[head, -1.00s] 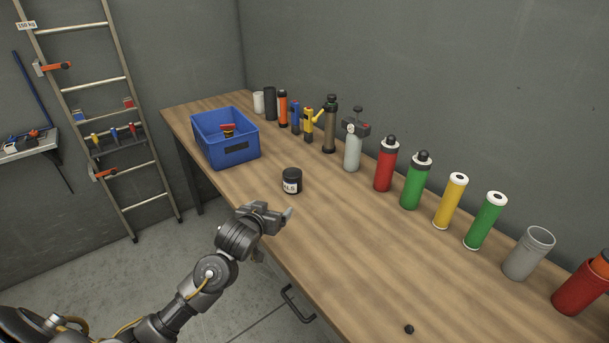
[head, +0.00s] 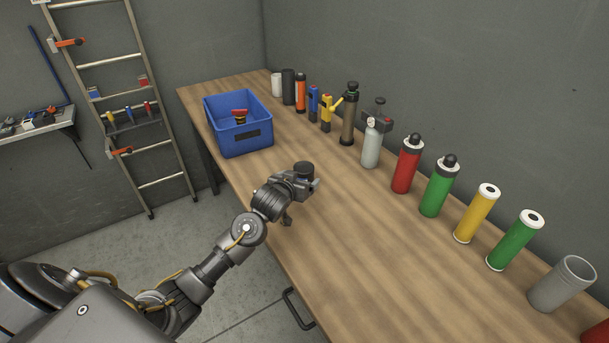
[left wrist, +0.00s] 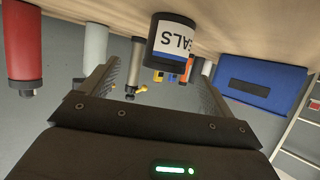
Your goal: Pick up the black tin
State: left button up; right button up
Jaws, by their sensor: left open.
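The black tin (head: 304,167) stands upright on the wooden workbench (head: 375,265); its lid shows in the head view above my left gripper (head: 304,183), which hides its lower part. In the left wrist view the tin (left wrist: 174,42) appears upside down, with a white label reading "SEALS" and a blue band. My left gripper (left wrist: 156,70) is open, its two fingers pointing at the tin, which shows between their tips and nearer the right one. Whether the fingers touch it I cannot tell. My right gripper is not in view.
A blue crate (head: 211,125) with a red-topped item in it stands behind and left of the tin. A row of bottles and tools lines the wall side, including a grey gas bottle (head: 371,148) and a red bottle (head: 407,166). The bench right of the tin is clear.

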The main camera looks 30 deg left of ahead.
aim_at(300, 174)
pick_arm(q)
jog(key=shift+w+a, duration=0.2)
jog(key=shift+w, duration=0.05)
jog(key=x, duration=0.1)
jog(key=p+x, duration=0.1)
jog(key=x, duration=0.2)
jog(key=shift+w+a+f, duration=0.15)
jog(key=shift+w+a, duration=0.2)
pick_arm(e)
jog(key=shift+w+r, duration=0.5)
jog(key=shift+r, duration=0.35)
pick_arm(q)
jog(key=c, duration=1.2)
